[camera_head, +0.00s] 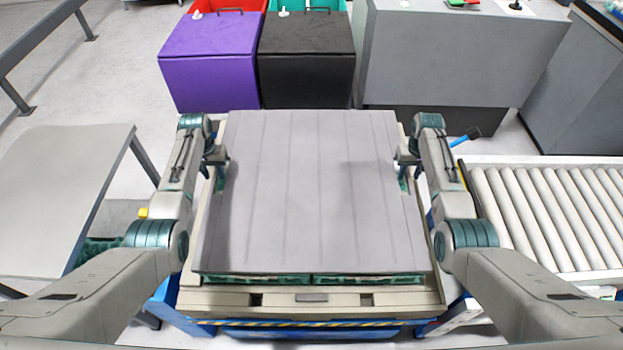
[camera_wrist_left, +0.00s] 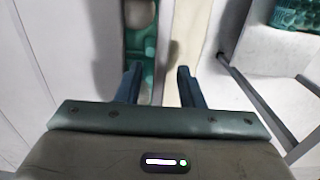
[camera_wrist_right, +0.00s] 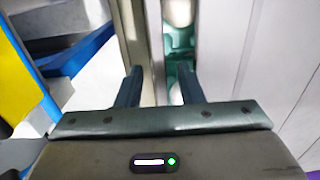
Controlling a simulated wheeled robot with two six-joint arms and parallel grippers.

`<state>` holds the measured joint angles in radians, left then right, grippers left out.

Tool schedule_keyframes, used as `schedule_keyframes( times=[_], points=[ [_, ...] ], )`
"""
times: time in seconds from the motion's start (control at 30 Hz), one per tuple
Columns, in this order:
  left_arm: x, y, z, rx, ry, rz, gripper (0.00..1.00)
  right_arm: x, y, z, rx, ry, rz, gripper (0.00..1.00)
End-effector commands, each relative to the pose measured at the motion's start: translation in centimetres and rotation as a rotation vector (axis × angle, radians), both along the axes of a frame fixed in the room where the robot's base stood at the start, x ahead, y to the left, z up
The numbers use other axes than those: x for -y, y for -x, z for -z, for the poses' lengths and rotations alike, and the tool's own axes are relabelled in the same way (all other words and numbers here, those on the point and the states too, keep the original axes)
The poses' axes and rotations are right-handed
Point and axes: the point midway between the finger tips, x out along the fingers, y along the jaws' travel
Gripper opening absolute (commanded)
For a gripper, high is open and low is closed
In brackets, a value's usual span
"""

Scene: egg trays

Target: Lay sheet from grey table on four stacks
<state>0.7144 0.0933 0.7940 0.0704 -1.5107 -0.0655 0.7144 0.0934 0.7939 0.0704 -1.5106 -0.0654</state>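The large grey sheet (camera_head: 310,190) lies flat on top of the egg-tray stacks. Green tray edges of two stacks, front left (camera_head: 262,279) and front right (camera_head: 367,279), show under its near edge; the rest of the stacks is mostly hidden. The grey table (camera_head: 60,190) at the left is bare. My left gripper (camera_head: 218,165) is at the sheet's left edge, its fingers apart with nothing between them in the left wrist view (camera_wrist_left: 158,88). My right gripper (camera_head: 404,165) is at the right edge, also open and empty in the right wrist view (camera_wrist_right: 162,90). Green trays with pale eggs show beside the sheet in both wrist views.
The stacks stand on a beige pallet (camera_head: 310,298) over a blue base with a striped edge. A roller conveyor (camera_head: 550,215) is at the right. Purple (camera_head: 210,65) and black (camera_head: 306,70) bins and grey cabinets stand behind. Floor shows between the table and the pallet.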

Motion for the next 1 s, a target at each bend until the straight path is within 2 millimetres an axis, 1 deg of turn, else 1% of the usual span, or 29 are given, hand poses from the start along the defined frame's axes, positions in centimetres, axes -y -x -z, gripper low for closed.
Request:
schedule_keyframes(
  times=[0.17, 0.27, 0.37, 0.6, 0.7, 0.83, 1.0],
  points=[
    [0.0, 0.0, -0.3, 0.001, 0.0, 0.0, 0.34, 0.0, 0.0, 0.0, 0.0, 0.0, 0.0, 0.34],
    [0.0, -0.1, -1.1, 0.003, 0.0, 0.0, 0.34, 0.0, 0.0, 0.0, 0.0, 0.0, 0.0, 0.34],
    [0.0, -0.1, -2.6, 0.004, 0.0, 0.0, 0.34, 0.0, 0.0, 0.0, 0.0, 0.0, 0.0, 0.34],
    [0.0, 0.0, -7.9, 0.005, 0.0, 0.0, 0.34, 0.0, 0.0, 0.0, 0.0, 0.0, 0.0, 0.34],
    [0.0, 0.0, -9.6, 0.003, 0.0, 0.0, 0.34, 0.0, 0.0, 0.0, 0.0, 0.0, 0.0, 0.34],
    [0.0, 0.0, -11.3, 0.003, 0.0, 0.0, 0.34, 0.0, 0.0, 0.0, 0.0, 0.0, 0.0, 0.34],
    [0.0, 0.1, -12.1, 0.001, 0.0, 0.0, 0.34, 0.0, 0.0, -0.4, 0.001, 0.0, 0.0, 0.34]
  ],
)
